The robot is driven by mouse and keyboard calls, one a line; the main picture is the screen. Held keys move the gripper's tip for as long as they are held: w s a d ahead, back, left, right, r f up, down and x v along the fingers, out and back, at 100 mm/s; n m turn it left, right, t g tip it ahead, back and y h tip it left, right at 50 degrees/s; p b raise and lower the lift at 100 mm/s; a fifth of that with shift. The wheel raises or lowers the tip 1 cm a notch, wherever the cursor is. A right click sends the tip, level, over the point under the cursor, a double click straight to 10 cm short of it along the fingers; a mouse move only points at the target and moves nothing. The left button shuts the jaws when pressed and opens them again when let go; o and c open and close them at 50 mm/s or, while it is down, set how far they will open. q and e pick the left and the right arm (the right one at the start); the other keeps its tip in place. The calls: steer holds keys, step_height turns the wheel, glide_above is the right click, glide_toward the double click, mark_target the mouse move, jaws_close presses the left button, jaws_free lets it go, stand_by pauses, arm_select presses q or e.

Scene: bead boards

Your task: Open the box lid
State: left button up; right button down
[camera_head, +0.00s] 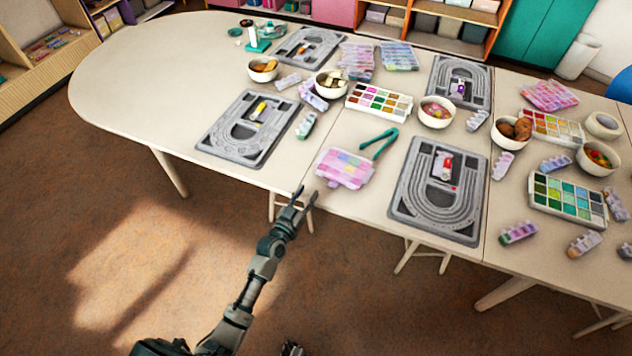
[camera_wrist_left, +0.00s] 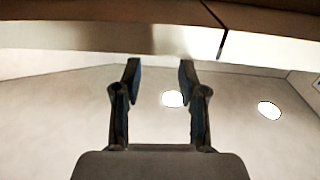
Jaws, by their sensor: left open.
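A low pastel box (camera_head: 343,168) with pink, lilac and yellow compartments lies near the front edge of the table in the head view. Its lid looks shut and see-through. My left gripper (camera_head: 300,196) is open and empty, just off the table's front edge, in front and to the left of the box and apart from it. In the left wrist view, the two fingers of the left gripper (camera_wrist_left: 160,76) stand apart below the table edge (camera_wrist_left: 130,38); the box is out of that view. A small dark part at the bottom of the head view may be my right gripper (camera_head: 292,349).
Teal pliers (camera_head: 380,142) lie just behind the box. A grey bead board (camera_head: 437,210) is to its right and another bead board (camera_head: 248,128) to its left. A bead palette (camera_head: 379,102) and bowls (camera_head: 436,111) stand behind. The left end of the table is clear.

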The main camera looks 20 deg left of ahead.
arm_select(q)
steer(key=s, duration=0.6)
steer(key=shift+a, duration=0.2)
arm_select(e)
steer(key=shift+d, duration=0.2)
arm_select(q)
steer(key=shift+a, duration=0.1)
arm_select(e)
steer(key=shift+w, duration=0.1)
